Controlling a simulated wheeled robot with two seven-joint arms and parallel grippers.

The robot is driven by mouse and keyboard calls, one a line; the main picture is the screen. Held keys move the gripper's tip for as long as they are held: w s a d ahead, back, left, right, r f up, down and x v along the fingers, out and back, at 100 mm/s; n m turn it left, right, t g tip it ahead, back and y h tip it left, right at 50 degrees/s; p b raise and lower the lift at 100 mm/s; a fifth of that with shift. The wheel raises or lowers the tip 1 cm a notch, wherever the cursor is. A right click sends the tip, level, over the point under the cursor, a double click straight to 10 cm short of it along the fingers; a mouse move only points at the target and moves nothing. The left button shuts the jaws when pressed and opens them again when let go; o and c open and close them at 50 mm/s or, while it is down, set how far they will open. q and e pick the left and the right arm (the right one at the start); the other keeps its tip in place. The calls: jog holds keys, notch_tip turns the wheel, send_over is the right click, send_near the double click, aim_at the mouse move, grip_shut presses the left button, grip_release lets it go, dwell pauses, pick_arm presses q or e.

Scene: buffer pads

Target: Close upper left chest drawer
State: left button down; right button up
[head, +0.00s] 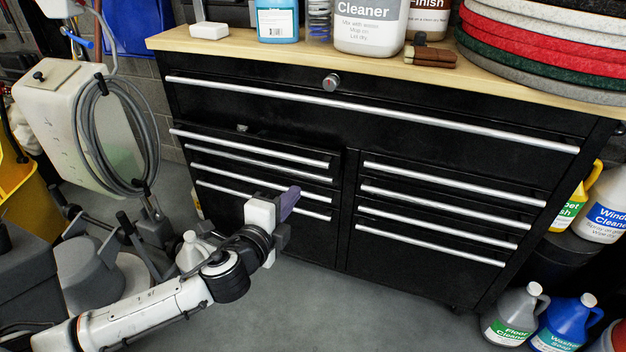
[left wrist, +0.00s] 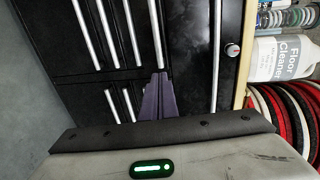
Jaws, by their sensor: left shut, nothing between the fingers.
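The black tool chest (head: 420,262) stands against the wall. Its upper left drawer (head: 258,149) is slightly open, its front standing out from the chest with a narrow gap along its top edge. Its silver handle also shows in the left wrist view (left wrist: 157,35). My left gripper (head: 290,203) has purple fingers, shut and empty, in front of the lower left drawers, below and right of the open drawer's handle. The fingers also show in the left wrist view (left wrist: 160,97), pointing at the chest. I see no contact. My right gripper is not in view.
The wooden top (head: 235,45) carries bottles and a stack of round pads (head: 545,45). A white tank with a coiled hose (head: 110,130) stands at the left. Jugs (head: 515,316) sit on the floor at the right. The grey floor (head: 350,315) before the chest is clear.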

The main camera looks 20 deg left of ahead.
pick_arm(q)
jog(key=b, duration=0.3)
send_near(318, 165)
jog(key=w, duration=0.2)
jog(key=w+f, duration=0.1)
jog(key=w, duration=0.2)
jog(key=shift+w, duration=0.7)
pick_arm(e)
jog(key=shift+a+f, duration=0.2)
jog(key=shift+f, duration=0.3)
